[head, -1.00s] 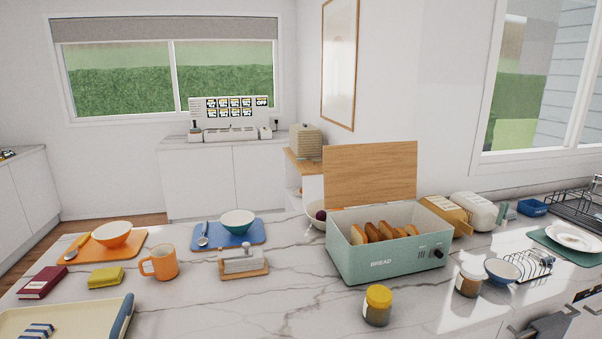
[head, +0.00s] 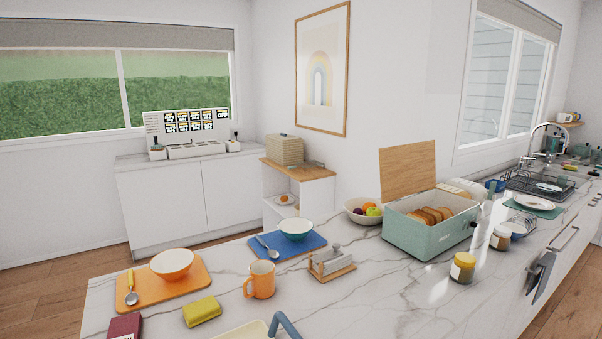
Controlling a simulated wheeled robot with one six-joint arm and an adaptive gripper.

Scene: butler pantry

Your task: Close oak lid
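The oak lid (head: 408,170) stands raised along the back edge of the green bread bin (head: 415,238) on the marble counter. The bin is open, and several slices of bread (head: 432,215) show inside it. The lid leans slightly back and nothing touches its front face. My gripper is not in the head view.
A fruit bowl (head: 364,211) stands just left of the bin. A yellow-lidded jar (head: 462,267) and another jar (head: 500,237) stand in front and to the right.

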